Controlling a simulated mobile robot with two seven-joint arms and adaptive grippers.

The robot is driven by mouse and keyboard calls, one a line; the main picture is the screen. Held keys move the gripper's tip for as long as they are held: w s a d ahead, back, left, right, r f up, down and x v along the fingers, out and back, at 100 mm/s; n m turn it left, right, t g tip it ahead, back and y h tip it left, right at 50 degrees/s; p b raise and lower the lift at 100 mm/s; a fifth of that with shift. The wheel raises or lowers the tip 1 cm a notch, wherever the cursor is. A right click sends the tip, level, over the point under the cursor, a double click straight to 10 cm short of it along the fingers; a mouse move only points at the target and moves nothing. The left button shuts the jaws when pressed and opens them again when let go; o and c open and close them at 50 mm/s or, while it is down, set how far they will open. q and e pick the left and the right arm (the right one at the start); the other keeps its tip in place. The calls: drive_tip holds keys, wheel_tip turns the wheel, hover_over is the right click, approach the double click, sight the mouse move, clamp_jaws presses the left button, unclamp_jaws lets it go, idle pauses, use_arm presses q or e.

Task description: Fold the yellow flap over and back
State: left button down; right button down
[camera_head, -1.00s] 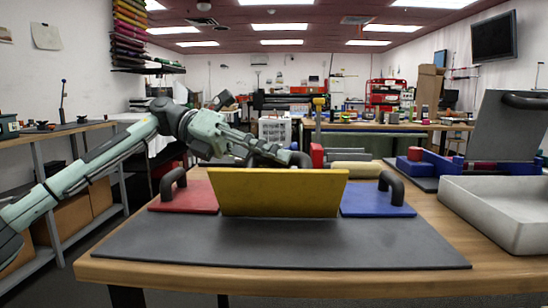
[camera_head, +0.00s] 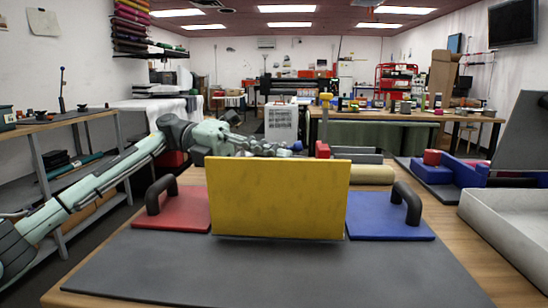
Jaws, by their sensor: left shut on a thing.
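The yellow flap (camera_head: 279,198) stands nearly upright in the middle of a grey mat (camera_head: 290,265) on the table. Its broad face is turned to me, and its lower edge is at the mat. My left gripper (camera_head: 285,150) is behind the flap's top edge, and its fingers are partly hidden. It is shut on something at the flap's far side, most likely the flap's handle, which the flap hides. A red flap (camera_head: 185,210) with a dark handle lies flat to the left. A blue flap (camera_head: 378,217) with a dark handle lies flat to the right. My right gripper is out of view.
A grey open tray (camera_head: 510,230) stands at the right edge. Blue blocks (camera_head: 458,172) with a red block lie behind it. A beige roller (camera_head: 370,174) lies behind the yellow flap. The mat's front part is clear.

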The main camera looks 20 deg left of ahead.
use_arm(q)
drive_tip(key=shift+w, duration=0.25)
drive_tip(key=c, duration=1.3)
unclamp_jaws()
drive_tip(key=shift+f, duration=0.1)
drive_tip(key=a, duration=0.3)
drive_tip(key=a+r, duration=0.1)
drive_tip(key=a, duration=0.3)
drive_tip(key=w+a, duration=0.1)
drive_tip(key=a, duration=0.3)
drive_tip(key=shift+r, duration=0.3)
drive_tip(key=shift+a, duration=0.45)
